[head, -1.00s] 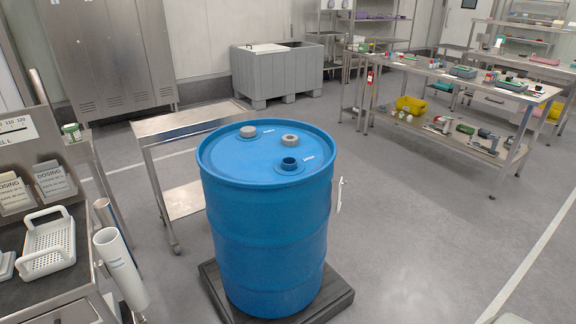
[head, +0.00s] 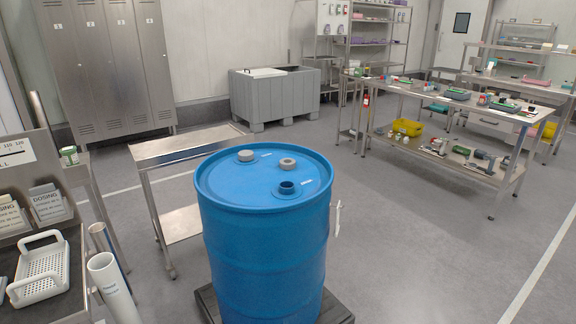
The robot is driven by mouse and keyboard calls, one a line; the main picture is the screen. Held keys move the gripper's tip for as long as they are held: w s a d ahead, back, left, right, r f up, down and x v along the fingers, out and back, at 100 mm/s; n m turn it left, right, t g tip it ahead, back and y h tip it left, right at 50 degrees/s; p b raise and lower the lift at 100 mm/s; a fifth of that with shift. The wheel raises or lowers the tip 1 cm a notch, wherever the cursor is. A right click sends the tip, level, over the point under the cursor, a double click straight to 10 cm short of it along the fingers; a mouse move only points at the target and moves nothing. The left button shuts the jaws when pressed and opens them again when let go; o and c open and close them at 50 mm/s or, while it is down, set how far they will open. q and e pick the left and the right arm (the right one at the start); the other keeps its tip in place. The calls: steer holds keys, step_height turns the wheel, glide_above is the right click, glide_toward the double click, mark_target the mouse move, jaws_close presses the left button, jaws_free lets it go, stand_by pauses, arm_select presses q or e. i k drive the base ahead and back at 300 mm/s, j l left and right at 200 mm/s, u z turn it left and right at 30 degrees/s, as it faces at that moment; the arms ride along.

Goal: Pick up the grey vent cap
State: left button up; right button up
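A blue drum (head: 262,250) stands upright in the middle of the head view. Two small grey caps are on its top. One grey cap (head: 246,155) sits at the back left of the lid, on or over a fitting. The other grey cap (head: 288,163) is near the back right, with a darker centre. I cannot tell for certain which is the vent cap. In front of the second cap is an open blue bung neck (head: 287,188) with a dark hole. Neither of my grippers is in view.
The drum stands on a dark pallet (head: 338,311). A steel cart (head: 185,147) is behind it to the left. A dark bench with a white basket (head: 41,271) and white tubes (head: 112,285) is at left. Floor to the right is clear up to a steel workbench (head: 440,92).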

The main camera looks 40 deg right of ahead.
mark_target(286, 163)
steer(key=i+l+u, duration=0.1)
steer(key=l, duration=0.35)
steer(key=i+l, duration=0.1)
steer(key=l, duration=0.4)
steer(key=i+l+u, duration=0.15)
steer(key=l, duration=0.3)
